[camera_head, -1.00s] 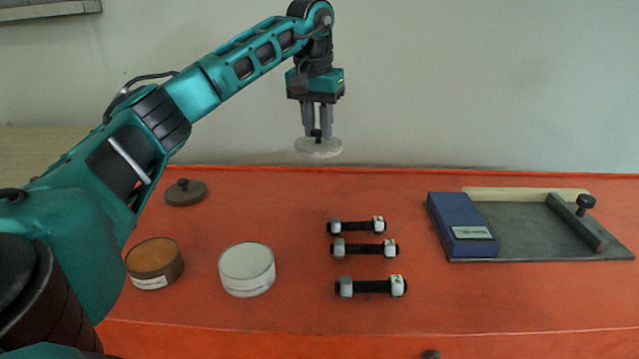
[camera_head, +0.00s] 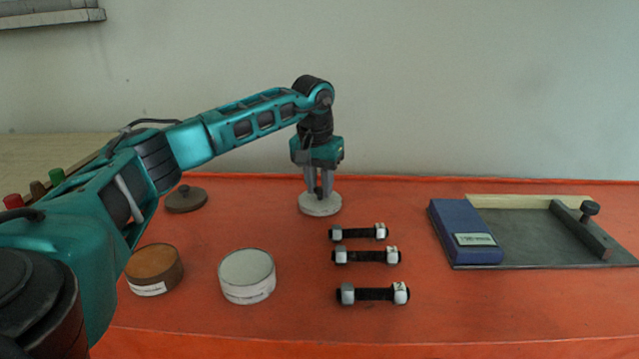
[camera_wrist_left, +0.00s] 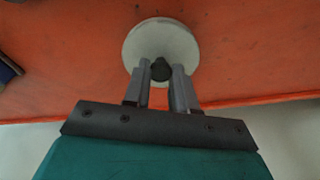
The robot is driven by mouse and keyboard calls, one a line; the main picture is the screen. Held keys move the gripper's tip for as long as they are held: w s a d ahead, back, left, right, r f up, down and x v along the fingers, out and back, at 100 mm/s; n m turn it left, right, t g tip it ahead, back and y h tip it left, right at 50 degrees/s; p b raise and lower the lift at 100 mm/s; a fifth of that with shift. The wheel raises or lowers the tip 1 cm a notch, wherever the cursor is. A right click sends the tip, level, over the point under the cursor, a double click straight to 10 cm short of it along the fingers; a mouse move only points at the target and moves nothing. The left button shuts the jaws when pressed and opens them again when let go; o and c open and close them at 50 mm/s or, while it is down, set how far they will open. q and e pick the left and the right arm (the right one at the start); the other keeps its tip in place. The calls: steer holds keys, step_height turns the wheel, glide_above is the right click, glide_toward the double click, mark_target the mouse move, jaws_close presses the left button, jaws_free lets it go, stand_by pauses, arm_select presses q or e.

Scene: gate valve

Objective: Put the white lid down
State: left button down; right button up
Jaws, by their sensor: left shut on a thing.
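The white lid (camera_head: 320,207) is a pale round disc with a dark knob, at the back middle of the orange table. My left gripper (camera_head: 319,190) points down and is shut on the lid's knob. In the left wrist view the lid (camera_wrist_left: 160,40) lies flat beyond the fingertips, and the gripper (camera_wrist_left: 160,72) has the dark knob between its fingers. The lid is at or just above the table top; I cannot tell whether it touches. My right gripper does not show.
A white round tub (camera_head: 247,277) and a brown tub (camera_head: 154,269) stand at the front left. A brown lid (camera_head: 186,199) lies behind them. Several bolts with nuts (camera_head: 366,256) lie in the middle. A blue box (camera_head: 464,232) sits on a grey plate (camera_head: 540,235) at right.

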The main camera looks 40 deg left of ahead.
mark_target(316, 204)
arm_select(q)
steer(key=shift+f, duration=0.1)
steer(key=c, duration=0.9)
jaws_free()
steer(key=r, duration=0.4)
steer(key=s+r, duration=0.1)
steer(key=r, duration=0.3)
steer(key=r+p, duration=0.1)
steer(key=r, duration=0.3)
steer(key=shift+s+d, duration=0.25)
steer(key=shift+s, duration=0.1)
